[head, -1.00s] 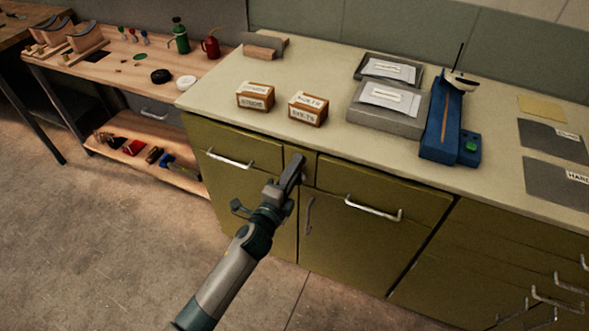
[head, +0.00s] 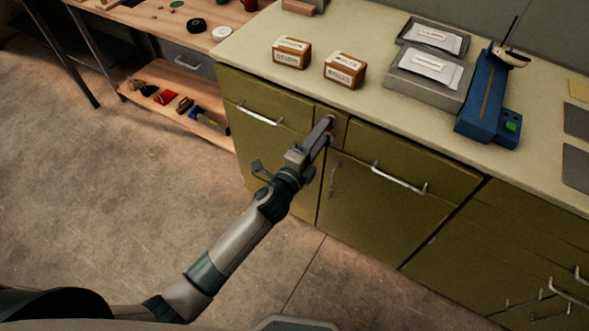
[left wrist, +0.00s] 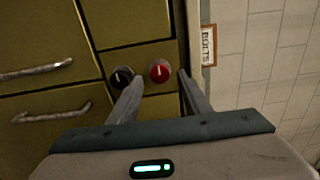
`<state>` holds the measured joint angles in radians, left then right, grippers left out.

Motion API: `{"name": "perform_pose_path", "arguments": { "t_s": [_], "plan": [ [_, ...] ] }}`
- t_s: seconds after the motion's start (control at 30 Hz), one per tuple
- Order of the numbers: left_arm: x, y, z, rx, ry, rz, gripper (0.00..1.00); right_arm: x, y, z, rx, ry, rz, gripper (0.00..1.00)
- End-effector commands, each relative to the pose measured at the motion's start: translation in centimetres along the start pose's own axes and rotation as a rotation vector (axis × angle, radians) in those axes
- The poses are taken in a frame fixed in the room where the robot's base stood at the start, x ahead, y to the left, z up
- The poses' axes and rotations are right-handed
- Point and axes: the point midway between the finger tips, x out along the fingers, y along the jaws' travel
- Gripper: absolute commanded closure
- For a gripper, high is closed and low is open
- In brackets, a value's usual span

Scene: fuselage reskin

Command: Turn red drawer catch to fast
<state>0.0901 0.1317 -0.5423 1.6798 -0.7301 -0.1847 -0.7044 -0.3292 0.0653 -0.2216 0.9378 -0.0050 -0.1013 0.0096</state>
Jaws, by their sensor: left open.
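The red drawer catch (left wrist: 160,70) is a round red knob with a pale pointer mark, on the green cabinet front. In the left wrist view the mark runs roughly up and down the picture. In the head view only a bit of red (head: 331,124) shows at my fingertips. My left gripper (left wrist: 158,88) is open, with one finger on each side of the red catch; I cannot tell whether they touch it. A black knob (left wrist: 122,77) with a similar mark sits beside the red one, just outside the fingers. My right gripper is not in view.
Drawer handles (head: 260,113) and (head: 399,178) stick out on both sides of the narrow panel. Two labelled boxes (head: 292,54) and (head: 344,70) stand on the counter above. A blue tool (head: 487,100) stands farther right. The floor in front is clear.

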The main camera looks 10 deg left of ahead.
Motion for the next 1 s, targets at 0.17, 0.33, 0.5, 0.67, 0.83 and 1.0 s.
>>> {"name": "perform_pose_path", "arguments": {
  "t_s": [0.17, 0.33, 0.5, 0.67, 0.83, 1.0],
  "plan": [
    [-3.2, 0.2, 0.0, 0.0, 0.001, 0.001, 0.56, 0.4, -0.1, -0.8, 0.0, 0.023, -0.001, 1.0],
    [-6.7, 0.2, -0.1, 0.0, 0.001, 0.002, 0.56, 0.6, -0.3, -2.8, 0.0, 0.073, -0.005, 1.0],
    [-10.2, 0.3, 0.0, -0.001, 0.001, 0.003, 0.56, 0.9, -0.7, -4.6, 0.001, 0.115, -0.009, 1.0],
    [-12.8, 0.2, -0.1, -0.001, 0.001, 0.002, 0.56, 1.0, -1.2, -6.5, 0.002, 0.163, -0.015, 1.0],
    [-14.5, 0.1, 0.0, 0.001, 0.0, 0.001, 0.56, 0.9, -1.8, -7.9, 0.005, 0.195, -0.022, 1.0],
    [-15.0, 0.0, 0.0, 0.001, 0.0, 0.001, 0.56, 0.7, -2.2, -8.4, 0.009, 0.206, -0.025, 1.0]
  ]
}}
